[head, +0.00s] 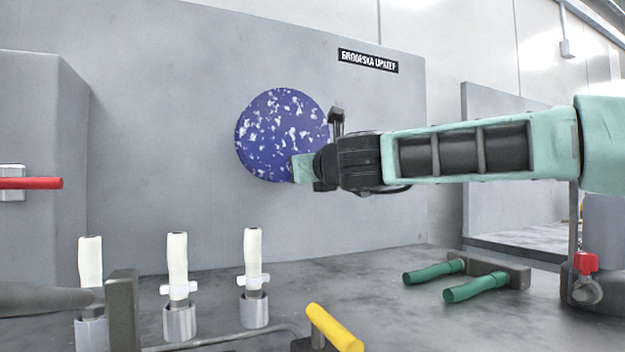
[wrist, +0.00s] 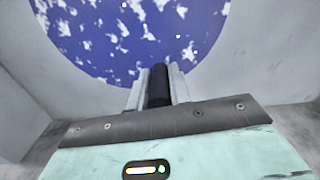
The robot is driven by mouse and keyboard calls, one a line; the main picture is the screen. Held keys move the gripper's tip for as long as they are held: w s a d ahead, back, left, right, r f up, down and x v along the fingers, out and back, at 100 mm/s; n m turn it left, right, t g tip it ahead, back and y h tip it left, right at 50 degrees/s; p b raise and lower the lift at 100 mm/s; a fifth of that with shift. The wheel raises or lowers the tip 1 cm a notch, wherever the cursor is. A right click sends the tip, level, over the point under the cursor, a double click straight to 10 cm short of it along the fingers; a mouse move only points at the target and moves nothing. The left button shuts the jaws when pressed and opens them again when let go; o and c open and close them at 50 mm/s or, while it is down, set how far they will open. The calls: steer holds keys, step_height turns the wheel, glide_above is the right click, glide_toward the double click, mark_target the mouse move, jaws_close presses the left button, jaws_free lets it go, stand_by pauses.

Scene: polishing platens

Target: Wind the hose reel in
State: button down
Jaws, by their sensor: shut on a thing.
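The hose reel appears as a round blue disc with white speckles (head: 268,130) on the grey wall panel. It also fills the top of the wrist view (wrist: 110,40). My gripper (head: 300,168) is at the disc's lower right edge in the head view. In the wrist view my gripper (wrist: 158,85) is shut on a dark upright handle (wrist: 159,88) in front of the disc. The handle's far end and any hose are hidden or not visible.
Several white-handled valves (head: 255,265) stand at the front left. A yellow handle (head: 334,328) is at the front, and green handles (head: 475,287) lie to the right. A red lever (head: 32,183) juts from the left cabinet. A red-topped valve (head: 586,264) stands far right.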

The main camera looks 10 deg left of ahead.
steer(key=shift+s+a+f+m+b, duration=0.15)
steer(key=shift+s+a+m+b, duration=0.2)
steer(key=shift+m+b, duration=0.3)
steer(key=shift+s+a+f+m+b, duration=0.15)
steer(key=shift+a+m+b, duration=0.25)
steer(key=shift+m, duration=0.35)
steer(key=shift+r, duration=0.1)
steer(key=c, duration=1.3)
jaws_free()
steer(key=shift+s, duration=0.1)
steer(key=b+v, duration=0.7)
steer(key=v, duration=1)
